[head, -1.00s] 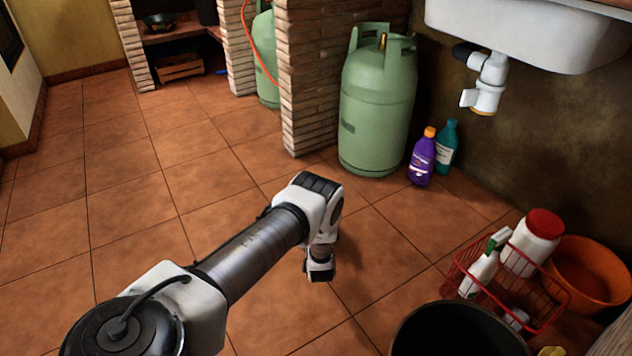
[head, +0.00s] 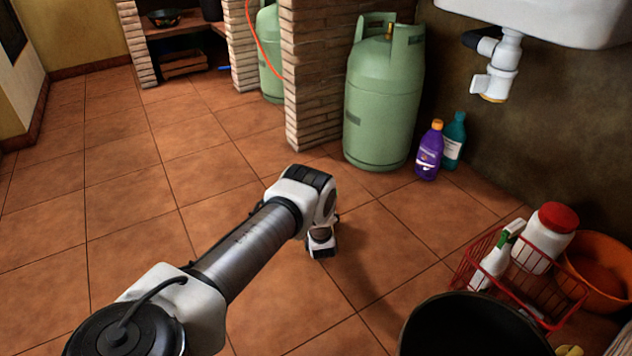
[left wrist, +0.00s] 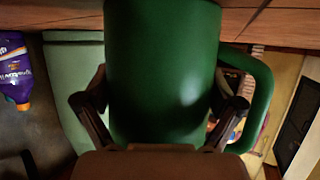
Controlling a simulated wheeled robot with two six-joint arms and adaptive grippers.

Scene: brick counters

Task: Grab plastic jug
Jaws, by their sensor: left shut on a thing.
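A green plastic jug (left wrist: 165,45) with a loop handle (left wrist: 263,95) on its right fills the middle of the left wrist view. My left gripper (left wrist: 160,88) has one finger on each side of the jug's body and is shut on it. The jug looks upside down in this view. In the head view my left arm reaches out over the tiled floor, with its wrist (head: 320,240) pointing down. The jug is hidden there behind my arm. My right gripper is not in view.
A green gas cylinder (head: 383,105) stands by a brick pillar (head: 318,75). A purple bottle (head: 429,155) and a teal bottle (head: 454,140) stand beside it. A red wire basket (head: 505,265), an orange basin (head: 600,268) and a dark bucket (head: 412,335) are at lower right. Floor at left is clear.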

